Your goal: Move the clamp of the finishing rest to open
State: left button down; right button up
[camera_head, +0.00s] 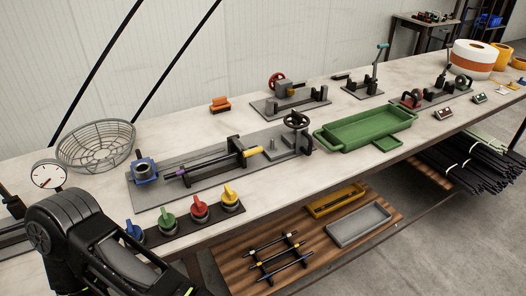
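I cannot tell for sure which fixture is the finishing rest. Another is a small vise-like stand (364,86) with a tall teal-handled lever (381,46). A third is a base plate (291,104) with a red handwheel (277,79). Whether any clamp on them is open or shut is too small to tell. A black arm link of mine fills the lower left corner. Neither gripper shows in this view.
A long bench plate (190,190) carries a rod, a blue holder and a black handwheel. Colored knobs (200,208) line the front edge. A wire basket (97,146), dial gauge (47,175) and green tray (365,128) stand nearby. A lower shelf (345,240) holds trays and a rod rack.

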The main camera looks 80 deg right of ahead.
aim_at(245, 152)
jog(key=z, duration=2.7)
